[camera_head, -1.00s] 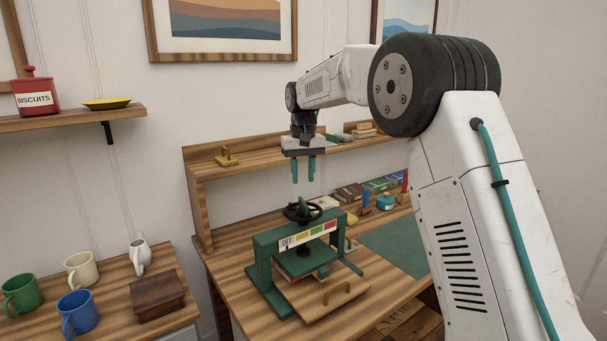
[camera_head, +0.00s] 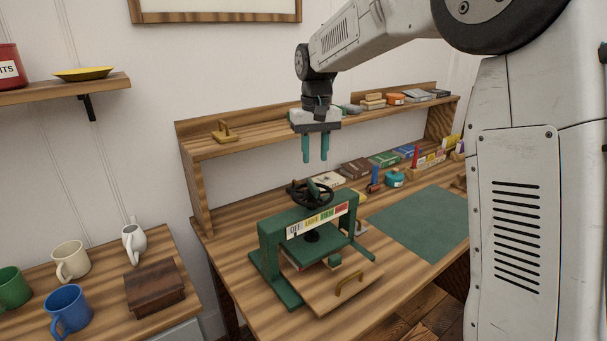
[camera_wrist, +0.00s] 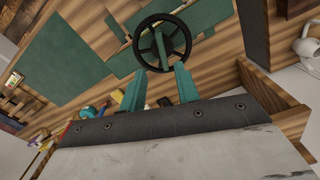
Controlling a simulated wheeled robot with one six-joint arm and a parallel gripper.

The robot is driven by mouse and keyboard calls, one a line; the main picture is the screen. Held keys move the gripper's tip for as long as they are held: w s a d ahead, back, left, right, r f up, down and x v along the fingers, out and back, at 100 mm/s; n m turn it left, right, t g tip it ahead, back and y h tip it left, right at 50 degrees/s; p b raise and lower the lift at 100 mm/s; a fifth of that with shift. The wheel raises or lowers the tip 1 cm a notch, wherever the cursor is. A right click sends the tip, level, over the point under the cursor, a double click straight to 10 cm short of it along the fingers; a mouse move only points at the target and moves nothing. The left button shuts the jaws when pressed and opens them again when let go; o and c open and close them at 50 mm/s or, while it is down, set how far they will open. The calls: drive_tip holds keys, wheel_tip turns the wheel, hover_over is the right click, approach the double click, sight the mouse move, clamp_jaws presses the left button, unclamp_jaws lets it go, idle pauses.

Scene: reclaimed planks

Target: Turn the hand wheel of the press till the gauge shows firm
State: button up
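The green press (camera_head: 268,250) stands on the wooden bench. Its black hand wheel (camera_head: 310,193) sits on top, and it also shows in the wrist view (camera_wrist: 162,42). The gauge strip (camera_head: 318,220) on the front of the crossbeam has white, yellow, green and red parts with lettering; I cannot make out a pointer clearly. A board with a brass handle (camera_head: 349,287) juts from under the press. My gripper (camera_head: 315,160) points down above the wheel, with a gap of air between. Its two teal fingers are apart with nothing between them.
A green mat (camera_head: 420,222) lies right of the press. Books and small items line the bench's back, below a raised shelf (camera_head: 250,140). A side table at left holds mugs (camera_head: 70,308) and a wooden box (camera_head: 153,287).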

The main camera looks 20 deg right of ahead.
sight(313, 183)
drive_tip(key=f, duration=0.8)
drive_tip(key=shift+w+a+f, duration=0.15)
drive_tip(key=shift+a, duration=0.05)
clamp_jaws()
